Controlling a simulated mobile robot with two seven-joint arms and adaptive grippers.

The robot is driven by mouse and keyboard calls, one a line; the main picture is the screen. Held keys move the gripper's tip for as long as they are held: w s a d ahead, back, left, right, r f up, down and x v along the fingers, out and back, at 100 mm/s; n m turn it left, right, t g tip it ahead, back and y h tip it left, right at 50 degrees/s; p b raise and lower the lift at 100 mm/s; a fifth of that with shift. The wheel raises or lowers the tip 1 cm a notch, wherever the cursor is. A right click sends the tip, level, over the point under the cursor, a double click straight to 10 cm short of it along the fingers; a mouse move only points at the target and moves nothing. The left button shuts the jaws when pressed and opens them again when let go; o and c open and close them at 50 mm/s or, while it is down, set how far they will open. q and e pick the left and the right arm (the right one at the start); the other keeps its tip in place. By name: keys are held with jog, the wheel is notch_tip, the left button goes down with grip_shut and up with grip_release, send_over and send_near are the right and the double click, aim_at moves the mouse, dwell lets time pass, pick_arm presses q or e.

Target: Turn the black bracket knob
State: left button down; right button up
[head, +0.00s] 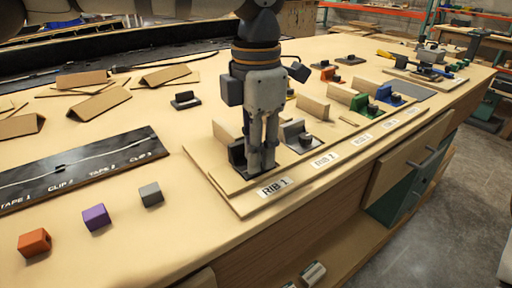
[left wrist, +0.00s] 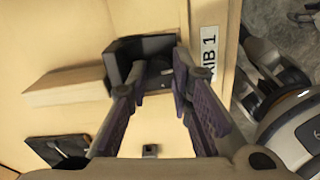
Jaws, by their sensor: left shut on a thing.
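The black bracket (head: 237,152) stands upright at the near end of the wooden board, by the RIB 1 label (head: 274,187). It also shows at the top of the left wrist view (left wrist: 128,58), against a wooden rib (left wrist: 70,86). My left gripper (head: 262,165) points straight down at it. In the left wrist view its fingers (left wrist: 163,72) reach down on either side of the knob's place at the bracket and are closed on it. The knob itself is mostly hidden by the fingertips, so its angle cannot be told. My right gripper is in neither view.
A grey bracket (head: 298,135) stands close to the right of my gripper, with green (head: 360,104) and blue (head: 386,93) ones farther along. Orange (head: 34,242), purple (head: 96,217) and grey (head: 151,194) blocks lie at the left.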

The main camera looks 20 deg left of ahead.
pick_arm(q)
jog(key=m, duration=0.5)
jog(key=shift+r, duration=0.25)
jog(key=m, duration=0.9)
jog(key=shift+m, duration=2.5)
jog(key=c, duration=1.4)
grip_release()
jog(key=shift+c, duration=0.2)
jog(key=shift+f, duration=0.1)
